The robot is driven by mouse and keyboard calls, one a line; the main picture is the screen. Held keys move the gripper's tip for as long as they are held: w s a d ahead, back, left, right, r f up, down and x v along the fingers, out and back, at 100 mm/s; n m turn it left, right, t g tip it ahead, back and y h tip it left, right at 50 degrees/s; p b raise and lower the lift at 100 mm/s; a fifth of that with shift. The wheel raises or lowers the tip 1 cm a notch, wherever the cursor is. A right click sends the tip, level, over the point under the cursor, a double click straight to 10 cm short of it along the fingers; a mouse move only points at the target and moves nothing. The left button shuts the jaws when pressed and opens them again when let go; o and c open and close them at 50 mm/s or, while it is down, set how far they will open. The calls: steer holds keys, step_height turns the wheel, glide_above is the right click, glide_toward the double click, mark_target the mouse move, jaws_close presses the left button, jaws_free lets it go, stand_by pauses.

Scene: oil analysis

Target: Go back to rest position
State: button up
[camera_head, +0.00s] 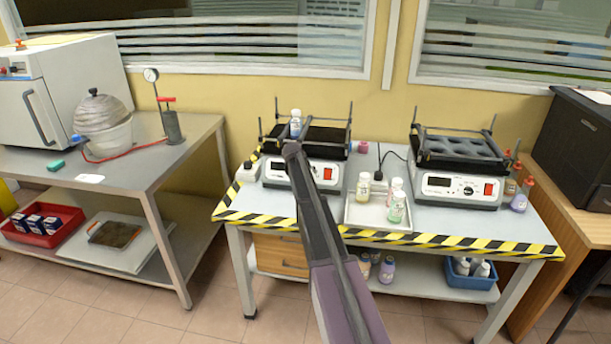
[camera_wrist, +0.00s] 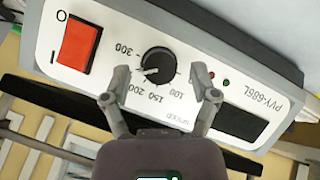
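My gripper (camera_wrist: 159,85) is open and empty in the wrist view, its two fingers apart. It faces the front panel of a white shaker, which appears upside down. The black speed knob (camera_wrist: 158,62) shows between and beyond the fingertips; neither finger visibly grips it. The red power switch (camera_wrist: 78,42) is at the left of the panel. In the head view my arm reaches up from the bottom to the left shaker (camera_head: 275,172) and covers part of its panel. The gripper's fingers are hidden there. A white-capped bottle (camera_head: 295,124) stands on that shaker.
A second shaker (camera_head: 457,188) stands at the right of the striped-edge table. A tray (camera_head: 352,214) with several bottles lies between them, close to my arm. Small bottles (camera_head: 522,194) stand at the right. A steel table (camera_head: 130,172) with equipment is at left, beyond a floor gap.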

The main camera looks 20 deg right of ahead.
steer(key=shift+s, duration=0.15)
steer(key=s+a+f+n+g+y, duration=0.1)
steer(key=s+a+g+y, duration=0.1)
steer(key=s+a, duration=0.95)
steer(key=s+a+f+g+y, duration=0.15)
steer(key=s+a, duration=0.55)
steer(key=s, duration=1)
steer(key=s+a+f+n+g+y, duration=0.1)
steer(key=s+a+y, duration=0.1)
steer(key=s+a, duration=0.95)
step_height(320, 180, up, 12)
steer(key=s+d+p, duration=0.1)
steer(key=d+p, duration=0.1)
steer(key=p, duration=1)
steer(key=shift+s+d+r, duration=0.2)
steer(key=shift+s, duration=0.05)
